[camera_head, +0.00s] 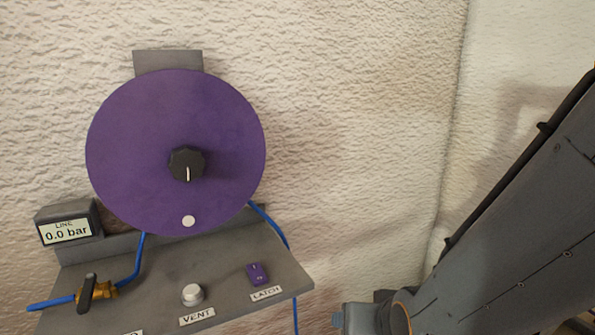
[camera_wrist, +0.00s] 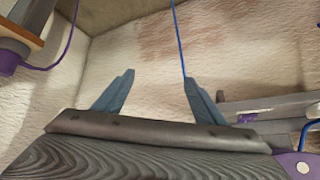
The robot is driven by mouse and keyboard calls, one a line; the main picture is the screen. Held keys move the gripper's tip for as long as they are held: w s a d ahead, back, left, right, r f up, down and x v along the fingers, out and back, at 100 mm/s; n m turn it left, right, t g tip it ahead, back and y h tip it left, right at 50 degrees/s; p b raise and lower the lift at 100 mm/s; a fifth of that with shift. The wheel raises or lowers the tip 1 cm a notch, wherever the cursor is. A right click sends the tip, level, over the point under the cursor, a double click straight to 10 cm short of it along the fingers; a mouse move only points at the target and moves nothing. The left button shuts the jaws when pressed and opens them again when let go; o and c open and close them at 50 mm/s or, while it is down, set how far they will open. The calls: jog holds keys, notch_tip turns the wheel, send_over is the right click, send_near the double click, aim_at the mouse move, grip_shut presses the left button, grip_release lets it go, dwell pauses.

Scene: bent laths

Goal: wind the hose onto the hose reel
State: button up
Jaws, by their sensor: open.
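The hose reel (camera_head: 130,120) is a purple disc on a grey wall bracket, with a black knob (camera_head: 187,163) at its centre and a white dot near its lower rim. The blue hose (camera_head: 268,224) leaves the reel's lower right, passes behind the shelf and hangs below it. Another blue stretch runs from the reel's lower left to a brass valve (camera_head: 97,290). My gripper (camera_wrist: 157,80) is open and empty in the wrist view. A blue hose strand (camera_wrist: 178,40) there runs down to the right finger's tip; I cannot tell whether they touch. How much hose is wound is hidden.
A grey shelf (camera_head: 225,265) carries a VENT button (camera_head: 193,294) and a purple LATCH switch (camera_head: 257,274). A display (camera_head: 67,226) reads 0.0 bar. Rough pale walls meet in a corner at right. The wall right of the reel is clear. My arm fills the right side.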

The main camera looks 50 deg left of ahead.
jog(key=s+a+r+n+t+y+p, duration=0.1)
jog(key=s+a+r+y+p, duration=0.25)
jog(key=a+r+p, duration=0.35)
jog(key=s+a+r+y+p, duration=0.2)
jog(key=s+a+r+p, duration=0.35)
jog(key=r, duration=0.25)
jog(key=n+y+p, duration=0.2)
jog(key=y+p, duration=0.3)
jog(key=p, duration=0.4)
send_near(187, 163)
jog(key=a, duration=0.2)
jog(key=shift+w+x, duration=0.15)
jog(key=shift+x, duration=1.75)
jog(key=shift+w+x, duration=0.15)
jog(key=shift+x, duration=1.8)
jog(key=shift+d, duration=0.1)
jog(key=c, duration=1.5)
jog(key=shift+m, duration=0.3)
